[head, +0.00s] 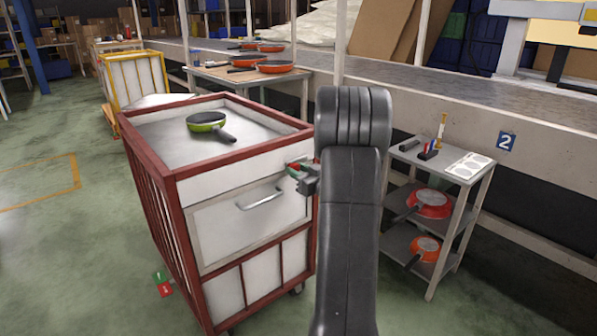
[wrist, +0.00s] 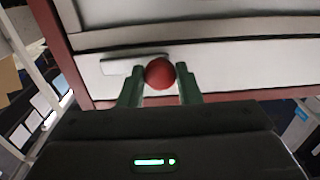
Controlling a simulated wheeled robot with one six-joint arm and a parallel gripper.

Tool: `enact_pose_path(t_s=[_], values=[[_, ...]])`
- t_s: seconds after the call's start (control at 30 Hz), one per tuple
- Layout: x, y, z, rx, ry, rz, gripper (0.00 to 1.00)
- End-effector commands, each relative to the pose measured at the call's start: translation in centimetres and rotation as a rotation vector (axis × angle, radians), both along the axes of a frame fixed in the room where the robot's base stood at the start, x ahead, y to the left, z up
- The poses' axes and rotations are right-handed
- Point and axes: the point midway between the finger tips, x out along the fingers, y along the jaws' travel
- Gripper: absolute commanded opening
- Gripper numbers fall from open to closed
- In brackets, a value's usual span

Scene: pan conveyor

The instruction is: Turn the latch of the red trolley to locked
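The red trolley (head: 215,170) has a red frame, white panels and a grey drawer handle (head: 260,199). Its latch has a round red knob (wrist: 160,73) on the upper front, near the right corner. A pale bar (wrist: 118,65) runs left from the knob in the wrist view, about level. My gripper (head: 297,170) is at the trolley's upper right front. Its two green fingers (wrist: 161,80) stand on either side of the knob and appear to touch it. In the head view my arm and the gripper hide most of the latch.
A green pan (head: 206,122) sits on the trolley top. A grey shelf rack (head: 478,192) with red pans stands right of my arm. The conveyor (head: 440,85) runs behind. A red and green floor-level piece (head: 163,284) shows by the trolley's left side. Floor at left is open.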

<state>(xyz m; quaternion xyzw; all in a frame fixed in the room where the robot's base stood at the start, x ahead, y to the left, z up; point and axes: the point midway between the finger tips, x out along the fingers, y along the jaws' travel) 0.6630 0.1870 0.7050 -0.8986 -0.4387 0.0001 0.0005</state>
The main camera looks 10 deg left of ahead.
Motion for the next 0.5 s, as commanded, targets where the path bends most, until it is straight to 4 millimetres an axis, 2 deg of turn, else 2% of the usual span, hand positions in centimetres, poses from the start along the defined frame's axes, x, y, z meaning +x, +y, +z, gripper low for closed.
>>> enact_pose_path(t_s=[0.27, 0.5], values=[[-0.02, -0.01, 0.10, 0.012, 0.017, 0.000, 0.00], [-0.03, -0.01, 0.32, 0.080, 0.108, 0.000, 0.00]])
